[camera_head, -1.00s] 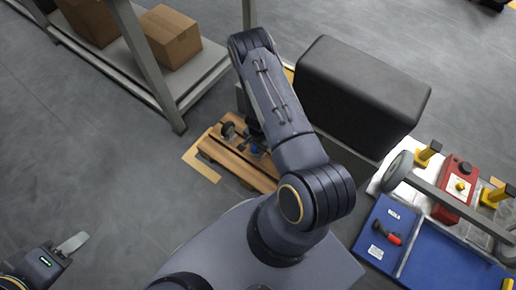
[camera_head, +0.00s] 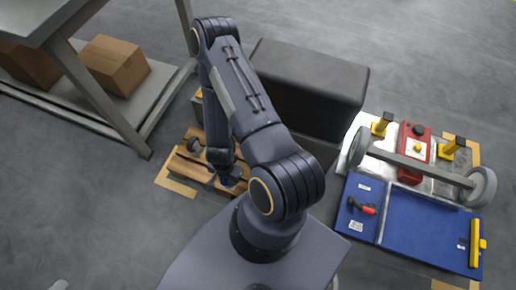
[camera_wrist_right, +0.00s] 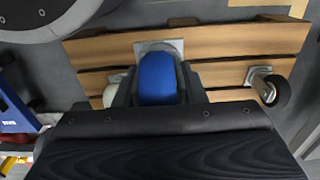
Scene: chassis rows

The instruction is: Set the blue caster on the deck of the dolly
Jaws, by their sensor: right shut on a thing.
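The wooden dolly (camera_head: 178,168) lies on the floor left of centre in the head view. Its slatted deck (camera_wrist_right: 225,45) fills the upper part of the right wrist view. My right gripper (camera_head: 228,180) is over the dolly's near right part, partly hidden by its arm. It is shut on the blue caster (camera_wrist_right: 157,78), whose pale mounting plate (camera_wrist_right: 160,46) shows against the slats. I cannot tell whether the plate touches the deck. Only a pale tip of my left gripper (camera_head: 59,285) shows at the bottom left edge; its jaws cannot be read.
A black caster (camera_head: 193,145) is on the dolly, and a pale one (camera_wrist_right: 111,96) shows left of the blue caster. A black box (camera_head: 310,85) stands behind the arm. A shelf (camera_head: 90,95) holds cartons. A blue tray (camera_head: 425,235) and wheeled axle (camera_head: 415,165) lie right.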

